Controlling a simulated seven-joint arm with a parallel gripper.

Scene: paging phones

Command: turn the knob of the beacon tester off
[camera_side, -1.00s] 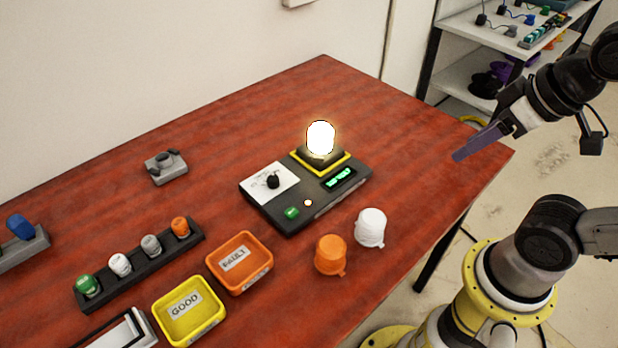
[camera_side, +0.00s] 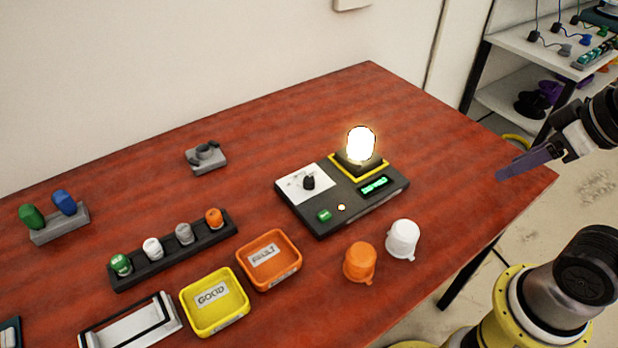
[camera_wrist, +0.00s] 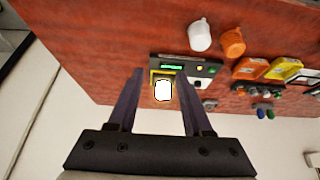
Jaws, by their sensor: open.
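The beacon tester (camera_side: 355,212) is a dark box on the red table. Its black knob (camera_side: 309,183) stands on a white panel at its left; the pointer is too small to read. A lamp (camera_side: 361,144) glows brightly on the yellow-edged socket, and the display (camera_side: 374,186) shows green characters. My gripper (camera_side: 500,176) is in the air right of the tester, apart from it. In the wrist view my gripper (camera_wrist: 159,74) is open and empty, with the glowing lamp (camera_wrist: 163,91) appearing between its fingers and the tester's panel (camera_wrist: 198,82) to the right.
An orange cap (camera_side: 360,263) and a white cap (camera_side: 403,240) stand in front of the tester. An orange FAULT bin (camera_side: 287,277), a yellow GOOD bin (camera_side: 215,326) and a black rack (camera_side: 150,275) lie left. Table behind the tester is clear.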

